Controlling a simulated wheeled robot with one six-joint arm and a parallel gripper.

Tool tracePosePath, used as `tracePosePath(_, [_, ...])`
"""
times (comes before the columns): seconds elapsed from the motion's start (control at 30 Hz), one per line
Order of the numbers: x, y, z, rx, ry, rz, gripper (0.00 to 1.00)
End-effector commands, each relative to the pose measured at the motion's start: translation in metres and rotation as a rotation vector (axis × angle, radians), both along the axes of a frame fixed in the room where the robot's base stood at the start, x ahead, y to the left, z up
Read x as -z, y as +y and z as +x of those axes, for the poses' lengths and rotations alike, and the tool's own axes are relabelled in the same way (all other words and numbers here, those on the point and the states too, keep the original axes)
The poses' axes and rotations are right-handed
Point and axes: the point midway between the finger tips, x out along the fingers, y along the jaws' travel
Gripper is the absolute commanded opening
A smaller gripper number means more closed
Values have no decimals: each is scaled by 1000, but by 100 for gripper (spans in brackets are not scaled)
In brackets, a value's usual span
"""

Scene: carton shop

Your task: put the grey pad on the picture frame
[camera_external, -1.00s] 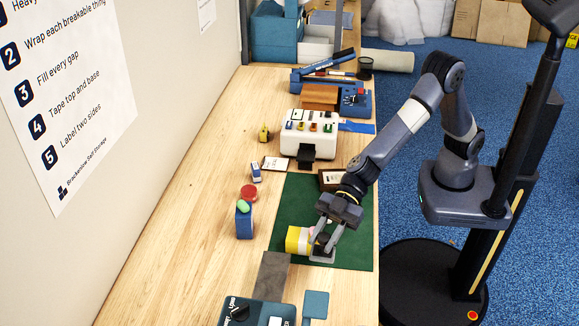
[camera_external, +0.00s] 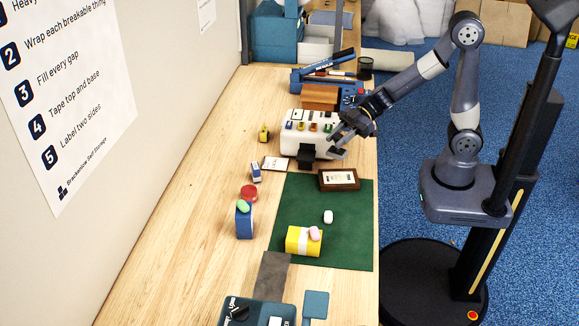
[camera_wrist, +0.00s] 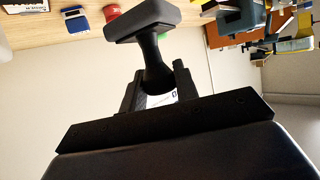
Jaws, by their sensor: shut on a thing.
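My gripper (camera_external: 340,142) is raised over the right side of the table, beside the white machine. In the wrist view its fingers (camera_wrist: 155,88) are shut on a black, narrow neck that carries a dark grey block (camera_wrist: 143,19). This block looks like the grey pad; in the external view it is small and hard to make out. The picture frame (camera_external: 338,180), brown with a white centre, lies at the far edge of the green mat. It is below my gripper in the picture, and apart from it.
The green mat (camera_external: 345,225) also bears a yellow block (camera_external: 299,241) with a pink piece (camera_external: 315,233), and a white piece (camera_external: 328,216). The white machine (camera_external: 304,135) stands behind. A flat grey strip (camera_external: 271,275) lies near the front. The mat's right side is clear.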

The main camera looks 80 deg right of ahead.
Motion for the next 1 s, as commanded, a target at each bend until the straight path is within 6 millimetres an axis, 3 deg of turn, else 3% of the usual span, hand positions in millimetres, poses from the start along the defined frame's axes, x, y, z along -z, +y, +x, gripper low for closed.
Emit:
tracePosePath(0.17, [3, -16, -12, 21, 4, 7, 6])
tracePosePath(0.47, [56, -17, -13, 23, 8, 8, 6])
tracePosePath(0.83, [94, -17, -13, 23, 8, 8, 6])
tracePosePath(1.0, [101, -17, -13, 22, 4, 6, 6])
